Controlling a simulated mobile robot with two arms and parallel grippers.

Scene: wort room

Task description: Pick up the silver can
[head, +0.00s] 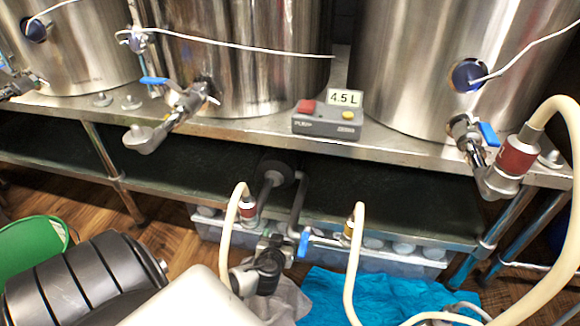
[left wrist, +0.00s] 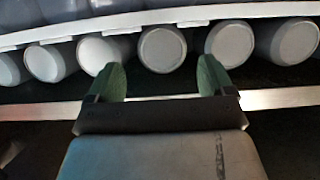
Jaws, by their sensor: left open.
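Several grey, silver-looking cans lie in a row in the left wrist view, their round ends facing the camera. One can (left wrist: 162,49) sits just beyond the gap between the fingers of my left gripper (left wrist: 162,77). My left gripper is open and empty, with green fingertips. Its tips overlap the neighbouring can ends in the picture; whether they touch cannot be told. Which can is the silver one cannot be told, as they look alike. In the head view, no can is clearly distinguishable and the left fingers do not show. My right gripper is in neither view.
Steel kettles (head: 240,60) with valves stand on a metal bench. A control box (head: 328,120) sits at its edge. Below are a dark shelf (head: 390,195), a clear bin (head: 425,263) holding pale round items, a blue cloth (head: 390,300) and hoses (head: 354,260). A green object (head: 35,240) is at left.

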